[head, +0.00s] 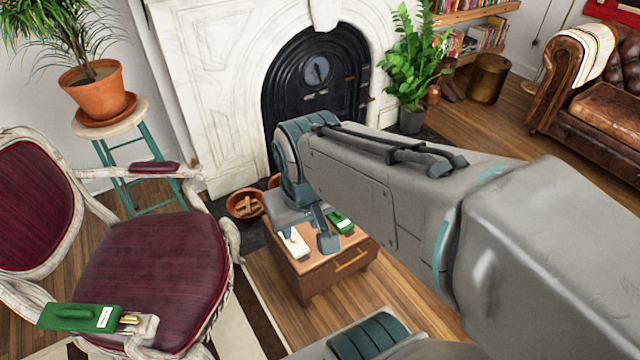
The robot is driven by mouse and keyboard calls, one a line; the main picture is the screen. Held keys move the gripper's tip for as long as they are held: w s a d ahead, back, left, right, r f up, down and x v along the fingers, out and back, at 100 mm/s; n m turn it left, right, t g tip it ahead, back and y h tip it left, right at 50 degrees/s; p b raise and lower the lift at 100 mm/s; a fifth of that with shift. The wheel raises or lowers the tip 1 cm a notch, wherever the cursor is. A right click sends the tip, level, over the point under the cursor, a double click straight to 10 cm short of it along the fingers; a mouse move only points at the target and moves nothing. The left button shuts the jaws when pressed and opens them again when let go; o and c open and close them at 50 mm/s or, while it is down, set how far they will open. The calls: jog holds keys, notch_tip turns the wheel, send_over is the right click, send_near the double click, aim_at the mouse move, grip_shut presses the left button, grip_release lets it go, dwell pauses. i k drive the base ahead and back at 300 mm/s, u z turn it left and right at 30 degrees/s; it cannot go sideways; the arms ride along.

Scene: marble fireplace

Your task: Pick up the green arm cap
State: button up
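A green block-like piece (80,317) with a white label and a brass-coloured tip lies on the near armrest of the maroon chair. A second, smaller green item (340,221) with a pale label lies on top of the small wooden cabinet. I cannot tell for certain which one is the green arm cap. My gripper (325,238) hangs over the cabinet top, just left of the smaller green item. Its fingers are small and partly hidden by my arm, so I cannot tell their opening or any contact. It is well away from the chair's armrest.
The wooden cabinet (352,262) also bears a white item (293,243). The maroon chair (150,265) fills the lower left. A plant stool (112,115) stands behind it. The marble fireplace (215,90) is behind my gripper. Open floor (400,285) lies right of the cabinet.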

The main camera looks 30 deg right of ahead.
aim_at(343, 225)
jog(key=z, duration=0.8)
jog(key=i, duration=0.5)
jog(key=u, duration=3.45)
jog(key=k, duration=1.15)
jog(key=z, duration=0.3)
